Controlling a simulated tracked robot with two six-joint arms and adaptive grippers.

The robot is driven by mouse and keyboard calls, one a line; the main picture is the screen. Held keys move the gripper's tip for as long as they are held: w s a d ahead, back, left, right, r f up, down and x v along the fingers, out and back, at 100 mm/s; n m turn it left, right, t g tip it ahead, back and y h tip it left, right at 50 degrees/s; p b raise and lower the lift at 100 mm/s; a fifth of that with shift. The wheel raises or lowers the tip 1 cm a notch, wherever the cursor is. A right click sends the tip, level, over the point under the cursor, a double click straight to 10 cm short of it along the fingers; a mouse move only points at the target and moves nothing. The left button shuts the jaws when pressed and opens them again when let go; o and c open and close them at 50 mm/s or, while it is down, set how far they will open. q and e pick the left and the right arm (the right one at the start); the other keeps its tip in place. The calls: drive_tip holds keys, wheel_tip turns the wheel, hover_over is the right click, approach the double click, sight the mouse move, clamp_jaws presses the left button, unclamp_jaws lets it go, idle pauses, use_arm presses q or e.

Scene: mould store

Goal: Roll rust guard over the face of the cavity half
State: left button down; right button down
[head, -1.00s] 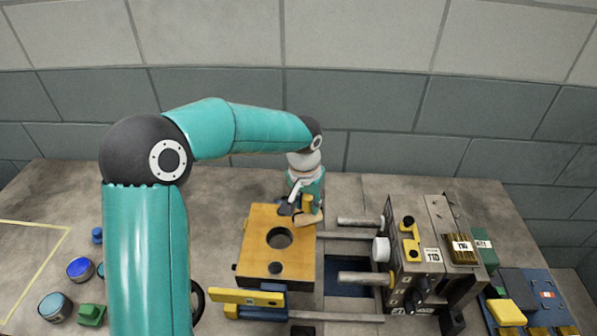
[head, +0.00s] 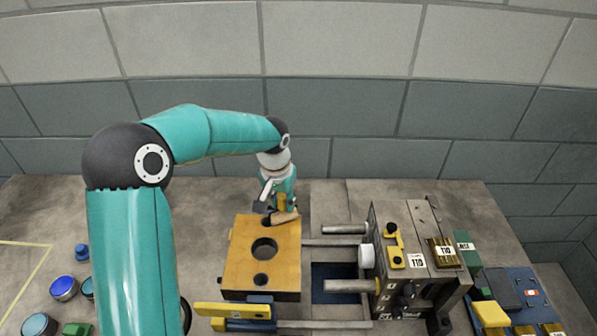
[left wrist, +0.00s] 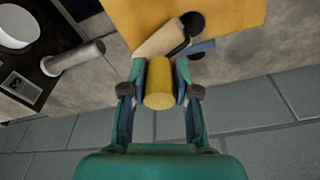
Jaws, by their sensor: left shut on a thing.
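The cavity half appears to be the block with an amber-yellow face (head: 236,265), lying face up with a large round hole and a smaller one. Its face also shows at the top of the left wrist view (left wrist: 235,12). My left gripper (head: 272,206) is beyond the block's far edge, shut on the roller's yellow handle (left wrist: 159,88). The tan roller (head: 285,218) lies over the far right edge of the face; in the left wrist view (left wrist: 157,40) it overlaps the face's edge. I cannot tell whether it touches. My right gripper is not in view.
The other mould half (head: 400,280), labelled 110, stands to the right, with metal guide pillars (head: 345,286) reaching toward the block. A yellow bar (head: 232,311) lies at the block's near side. Several blue and green pots (head: 64,288) stand left. A blue tray (head: 510,285) is far right.

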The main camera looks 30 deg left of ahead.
sight(281, 195)
use_arm(q)
wheel_tip(281, 195, up, 4)
drive_tip(key=shift+s+a+f+p, duration=0.1)
drive_tip(key=shift+s+f+p, duration=0.05)
drive_tip(key=shift+p, duration=0.7)
drive_tip(key=shift+r, duration=0.4)
drive_tip(key=shift+w+r+p, duration=0.3)
drive_tip(key=shift+r+p, duration=0.3)
drive_tip(key=shift+p, duration=0.2)
drive_tip(key=shift+s+r+p, duration=0.1)
drive_tip(key=shift+r+p, duration=0.65)
drive_tip(key=shift+r, duration=0.45)
drive_tip(key=shift+d+f, duration=0.1)
drive_tip(key=shift+d, duration=0.1)
